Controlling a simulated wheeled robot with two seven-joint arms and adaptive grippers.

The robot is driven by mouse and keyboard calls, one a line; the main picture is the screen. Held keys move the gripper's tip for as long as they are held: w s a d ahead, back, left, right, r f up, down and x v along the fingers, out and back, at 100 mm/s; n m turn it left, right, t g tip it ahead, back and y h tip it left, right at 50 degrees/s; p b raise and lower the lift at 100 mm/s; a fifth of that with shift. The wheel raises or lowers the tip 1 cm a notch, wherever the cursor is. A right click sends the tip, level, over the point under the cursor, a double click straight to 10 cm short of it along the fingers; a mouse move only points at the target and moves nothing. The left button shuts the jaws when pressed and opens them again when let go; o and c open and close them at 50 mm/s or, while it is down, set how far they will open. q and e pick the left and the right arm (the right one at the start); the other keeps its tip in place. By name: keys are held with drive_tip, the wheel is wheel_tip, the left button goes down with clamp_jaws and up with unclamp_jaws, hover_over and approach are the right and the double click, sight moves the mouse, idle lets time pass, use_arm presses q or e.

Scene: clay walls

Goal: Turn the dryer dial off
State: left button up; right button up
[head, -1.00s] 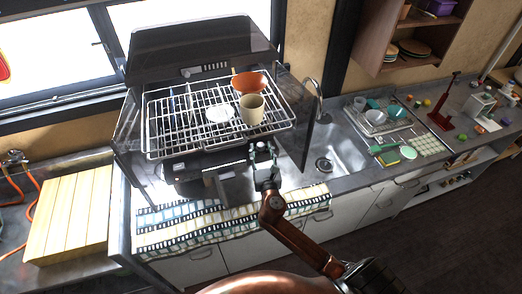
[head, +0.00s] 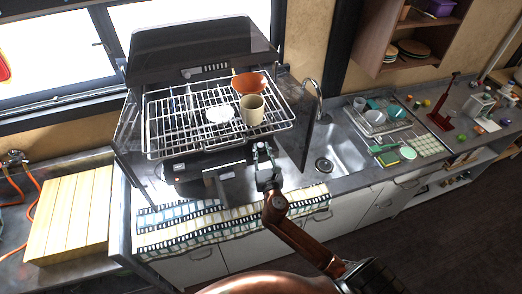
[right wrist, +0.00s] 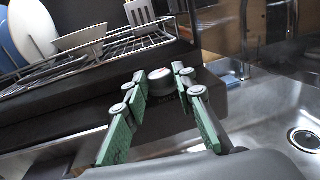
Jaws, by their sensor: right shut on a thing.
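The dish dryer (head: 170,46) stands on the counter with its lid raised and a wire rack (head: 180,128) inside. My right gripper (head: 261,151) is at the dryer's front right, below the rack. In the right wrist view, a round dark dial with a light cap (right wrist: 160,74) sits on the dryer's dark front. My right gripper's green-padded fingers (right wrist: 160,82) are closed in on the dial from both sides. The dial is hidden in the head view. I cannot read its setting. My left gripper is out of view.
The rack holds a beige cup (head: 252,110), an orange bowl (head: 249,83) and a white plate (head: 219,113). A steel sink (head: 345,147) lies to the right. A patterned towel (head: 225,223) covers the counter front, with a wooden board (head: 68,215) at left.

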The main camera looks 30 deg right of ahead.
drive_tip(key=shift+d+r+n+t+y+p, duration=0.1)
drive_tip(key=shift+d+n+t+y+p, duration=0.25)
drive_tip(key=shift+n+y, duration=1.05)
drive_tip(key=shift+y, duration=0.7)
drive_tip(key=o, duration=1.1)
drive_tip(key=shift+o, duration=0.2)
drive_tip(key=shift+s, duration=0.1)
drive_tip(key=s+a, duration=0.1)
drive_tip(key=s, duration=1)
drive_tip(key=shift+s+a, duration=0.3)
drive_tip(key=shift+s, duration=0.1)
